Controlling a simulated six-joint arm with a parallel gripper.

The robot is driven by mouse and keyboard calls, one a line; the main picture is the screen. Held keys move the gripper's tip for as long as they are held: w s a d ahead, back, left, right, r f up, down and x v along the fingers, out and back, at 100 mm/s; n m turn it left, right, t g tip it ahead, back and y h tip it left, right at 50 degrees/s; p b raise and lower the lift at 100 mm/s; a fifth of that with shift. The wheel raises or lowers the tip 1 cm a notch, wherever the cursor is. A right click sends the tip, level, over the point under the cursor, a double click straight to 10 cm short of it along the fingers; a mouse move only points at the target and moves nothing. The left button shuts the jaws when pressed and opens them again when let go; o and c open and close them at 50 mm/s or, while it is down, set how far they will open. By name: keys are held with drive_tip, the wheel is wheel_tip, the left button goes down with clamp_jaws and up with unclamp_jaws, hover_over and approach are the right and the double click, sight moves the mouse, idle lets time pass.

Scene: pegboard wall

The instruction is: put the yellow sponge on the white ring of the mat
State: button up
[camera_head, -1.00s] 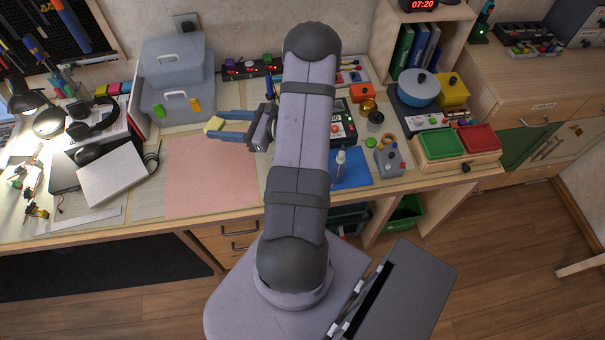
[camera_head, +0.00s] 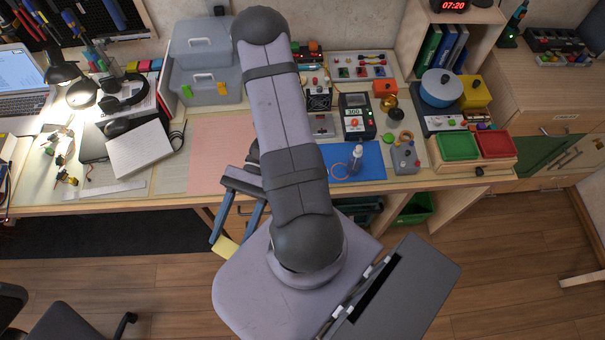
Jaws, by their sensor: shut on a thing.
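My gripper (camera_head: 229,241) is at the lower middle left, its blue fingers pointing down the picture, past the bench's front edge. It is shut on the yellow sponge (camera_head: 225,247), which shows at the fingertips in front of the bench, beside my base. A plain pink mat (camera_head: 221,150) lies on the bench behind the gripper, partly covered by my arm. A blue mat (camera_head: 372,163) lies to the right of my arm, with a bottle on it. I cannot make out a white ring on either mat.
Right of the blue mat are a grey device (camera_head: 404,158) and green (camera_head: 458,146) and red trays (camera_head: 496,144). A white box-like item (camera_head: 139,149) and lit lamps stand at the left. Grey storage boxes (camera_head: 203,75) stand behind the pink mat, whose visible surface is clear.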

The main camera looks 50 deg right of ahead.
drive_tip(key=s+d+f+n+g+h+b, duration=0.5)
drive_tip(key=s+d+n+h, duration=0.1)
drive_tip(key=d+h, duration=0.15)
drive_tip(key=s+d+f+n+g+h+b, duration=0.45)
drive_tip(key=s+d+n+h, duration=0.2)
drive_tip(key=d, duration=0.25)
drive_tip(key=w+d+f+n+t+h+b, duration=0.1)
drive_tip(key=w+d+n+t+h+b, duration=0.65)
drive_tip(key=w+d+n+h, duration=0.6)
drive_tip(key=shift+m+g, duration=0.6)
drive_tip(key=shift+g, duration=0.1)
drive_tip(key=shift+w+d+f+b, duration=0.25)
drive_tip(key=shift+w+d+f, duration=0.15)
drive_tip(key=shift+f, duration=1.25)
drive_tip(key=shift+w+d+f+b, duration=0.3)
drive_tip(key=shift+w+f, duration=0.25)
drive_tip(key=shift+f, duration=1.15)
drive_tip(key=shift+w+d+f+b, duration=0.2)
drive_tip(key=shift+w+d+f, duration=0.2)
drive_tip(key=shift+f, duration=1.25)
